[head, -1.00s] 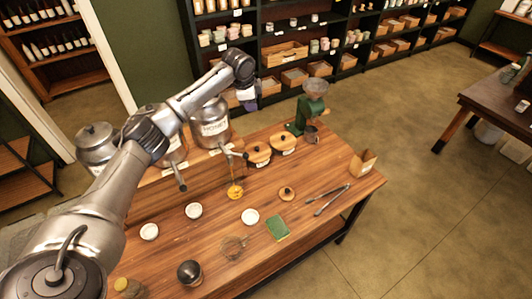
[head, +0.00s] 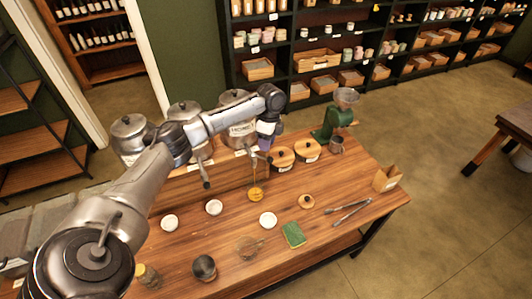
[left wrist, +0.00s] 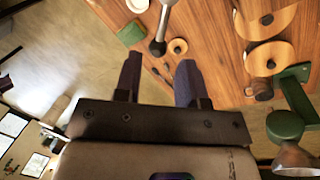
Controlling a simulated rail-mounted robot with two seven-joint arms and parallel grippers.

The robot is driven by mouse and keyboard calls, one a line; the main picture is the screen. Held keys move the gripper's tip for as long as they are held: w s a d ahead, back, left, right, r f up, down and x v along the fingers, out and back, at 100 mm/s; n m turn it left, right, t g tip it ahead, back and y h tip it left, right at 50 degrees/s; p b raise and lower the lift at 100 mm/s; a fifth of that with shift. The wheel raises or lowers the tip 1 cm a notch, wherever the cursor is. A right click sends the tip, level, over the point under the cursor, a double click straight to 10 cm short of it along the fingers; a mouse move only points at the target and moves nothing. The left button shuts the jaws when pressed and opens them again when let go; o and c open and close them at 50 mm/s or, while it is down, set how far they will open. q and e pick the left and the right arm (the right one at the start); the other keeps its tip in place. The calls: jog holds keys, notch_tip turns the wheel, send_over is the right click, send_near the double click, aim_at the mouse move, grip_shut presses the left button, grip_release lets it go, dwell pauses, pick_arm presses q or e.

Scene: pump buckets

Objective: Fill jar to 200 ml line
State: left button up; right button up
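In the head view, the metal bucket labelled HONEY (head: 242,132) stands at the table's back, with a pump spout (head: 262,157) reaching forward. A thin honey-coloured stream hangs below the spout. It meets honey (head: 256,194) that shows as a yellow patch; I cannot make out clear jar walls or a 200 ml line there. My left gripper (head: 267,138) is beside the HONEY bucket, close above the spout. In the left wrist view, its dark fingers (left wrist: 157,78) are apart, and the metal spout's dark tip (left wrist: 157,47) shows beyond them. My right gripper is not in view.
Two more metal buckets (head: 130,132) (head: 184,113) stand to the left. White dishes (head: 268,220), a green sponge (head: 293,235), tongs (head: 352,209) and a dark cup (head: 204,267) are on the table (head: 320,225).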

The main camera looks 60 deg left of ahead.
aim_at(262, 158)
pick_arm(q)
jog(key=shift+s+d+f+p, duration=0.1)
jog(key=shift+s+f, duration=0.05)
jog(key=shift+f, duration=0.75)
jog(key=shift+s+d+f+p, duration=0.1)
jog(key=shift+f, duration=0.75)
jog(key=shift+s+d+f+p, duration=0.1)
jog(key=shift+s+f, duration=0.05)
jog(key=shift+f, duration=0.75)
grip_shut()
